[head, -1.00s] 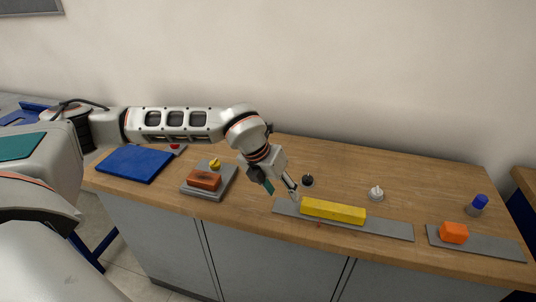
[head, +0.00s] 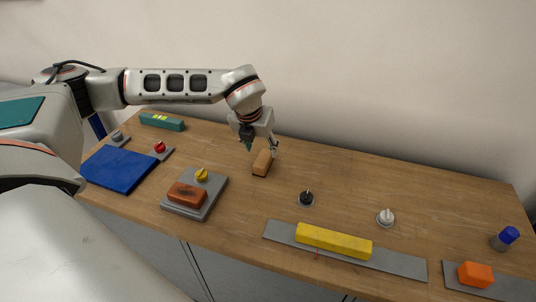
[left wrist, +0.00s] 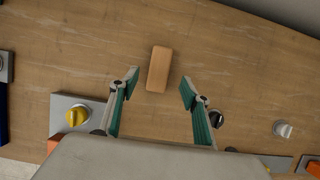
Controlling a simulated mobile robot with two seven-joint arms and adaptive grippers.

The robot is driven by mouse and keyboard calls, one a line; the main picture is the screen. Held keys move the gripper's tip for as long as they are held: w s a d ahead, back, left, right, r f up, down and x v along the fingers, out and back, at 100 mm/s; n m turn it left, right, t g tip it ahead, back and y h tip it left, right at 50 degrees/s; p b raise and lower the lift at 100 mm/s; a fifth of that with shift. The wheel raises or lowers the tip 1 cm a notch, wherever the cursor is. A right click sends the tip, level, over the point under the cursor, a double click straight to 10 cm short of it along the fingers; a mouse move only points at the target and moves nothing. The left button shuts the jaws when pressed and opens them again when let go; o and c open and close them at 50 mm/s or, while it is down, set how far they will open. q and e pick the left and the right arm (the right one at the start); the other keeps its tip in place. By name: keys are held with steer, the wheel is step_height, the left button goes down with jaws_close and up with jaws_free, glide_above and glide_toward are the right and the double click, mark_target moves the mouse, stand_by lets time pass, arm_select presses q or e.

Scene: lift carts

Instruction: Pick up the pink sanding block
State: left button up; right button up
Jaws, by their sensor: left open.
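A small tan-orange block (head: 262,164) lies on the wooden counter below my left gripper (head: 261,148). It looks more tan than pink, and no block in view is clearly pink. In the left wrist view the block (left wrist: 158,69) lies just ahead of and between the two spread green-lined fingers. My left gripper is open and empty, above the block and apart from it. My right gripper is not in view.
A brick-red block (head: 187,194) sits on a grey plate beside a yellow knob (head: 202,175). A yellow bar (head: 334,241) and an orange block (head: 475,274) lie in front right.

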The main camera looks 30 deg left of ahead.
mark_target(263, 158)
arm_select(q)
steer(key=shift+f, duration=0.25)
steer(key=shift+w+f, duration=0.1)
steer(key=shift+f, duration=0.65)
steer(key=p+x, duration=0.1)
steer(key=x, duration=0.3)
steer(key=shift+w+a+f, duration=0.1)
steer(key=shift+w, duration=0.1)
steer(key=shift+w+a+f, duration=0.1)
steer(key=shift+w+f, duration=0.15)
steer(key=shift+f, duration=0.15)
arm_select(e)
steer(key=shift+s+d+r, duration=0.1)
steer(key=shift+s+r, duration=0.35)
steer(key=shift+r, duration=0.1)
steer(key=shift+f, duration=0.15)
arm_select(q)
steer(key=shift+f, duration=0.2)
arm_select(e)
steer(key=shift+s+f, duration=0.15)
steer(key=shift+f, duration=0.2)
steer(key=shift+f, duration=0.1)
